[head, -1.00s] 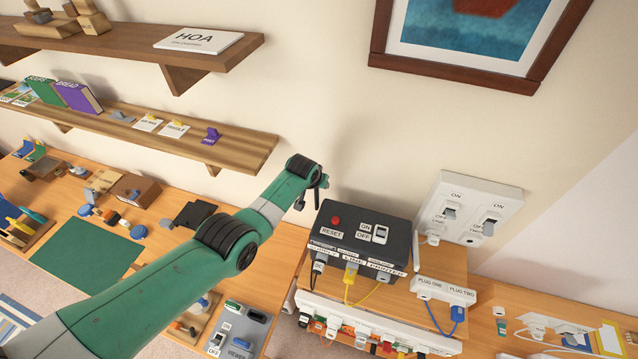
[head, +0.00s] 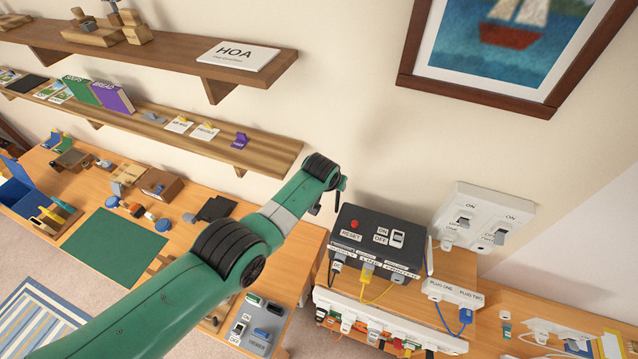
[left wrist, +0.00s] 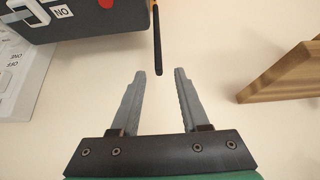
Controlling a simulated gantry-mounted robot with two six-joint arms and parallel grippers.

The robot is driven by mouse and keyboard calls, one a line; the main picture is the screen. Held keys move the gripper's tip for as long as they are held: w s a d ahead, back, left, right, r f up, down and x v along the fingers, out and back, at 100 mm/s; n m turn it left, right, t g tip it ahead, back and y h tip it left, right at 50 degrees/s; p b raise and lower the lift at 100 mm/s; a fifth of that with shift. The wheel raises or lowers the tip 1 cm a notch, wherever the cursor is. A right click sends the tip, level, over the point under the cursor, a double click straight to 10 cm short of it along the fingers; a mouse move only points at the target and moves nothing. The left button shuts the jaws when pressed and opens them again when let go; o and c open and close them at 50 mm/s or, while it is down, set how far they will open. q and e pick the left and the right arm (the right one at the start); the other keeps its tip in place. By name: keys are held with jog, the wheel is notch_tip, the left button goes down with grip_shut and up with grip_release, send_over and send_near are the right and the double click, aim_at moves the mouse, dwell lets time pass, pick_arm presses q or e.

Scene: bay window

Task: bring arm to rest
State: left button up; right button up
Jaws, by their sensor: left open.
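My left arm reaches in from the lower left in the head view. Its gripper (head: 328,196) is in front of the wall, up and left of a dark control box, and looks small and partly hidden by the wrist. In the left wrist view the two grey fingers (left wrist: 160,76) are apart with nothing between their tips. A thin black rod (left wrist: 157,42) shows just beyond the gap; I cannot tell what it belongs to. My right gripper is in neither view.
The dark box (head: 372,242) with a red button and switch stands close to the right. A wooden shelf (head: 215,140) is left of the gripper. A switch plate (head: 483,215) is on the wall. Below are a power strip (head: 390,322) and a desk (head: 60,185) with several small items.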

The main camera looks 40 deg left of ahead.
pick_arm(q)
jog(key=shift+w+d, duration=0.1)
dwell(0.3)
jog(key=w+d+r+m+t, duration=0.1)
jog(key=w+d+r+t, duration=0.4)
jog(key=r, duration=0.6)
jog(key=s+d+r+t+h, duration=0.1)
jog(key=d+r+t, duration=0.2)
jog(key=r, duration=0.7)
jog(key=s+d+r+t+h, duration=0.1)
jog(key=d+r+t, duration=0.2)
jog(key=r, duration=0.8)
jog(key=s+d+r+m+t+h, duration=0.2)
jog(key=s+r+t, duration=0.8)
jog(key=s+r, duration=1.4)
jog(key=shift+s+r+m, duration=0.25)
jog(key=shift+s+m, duration=0.65)
jog(key=shift+s, duration=0.1)
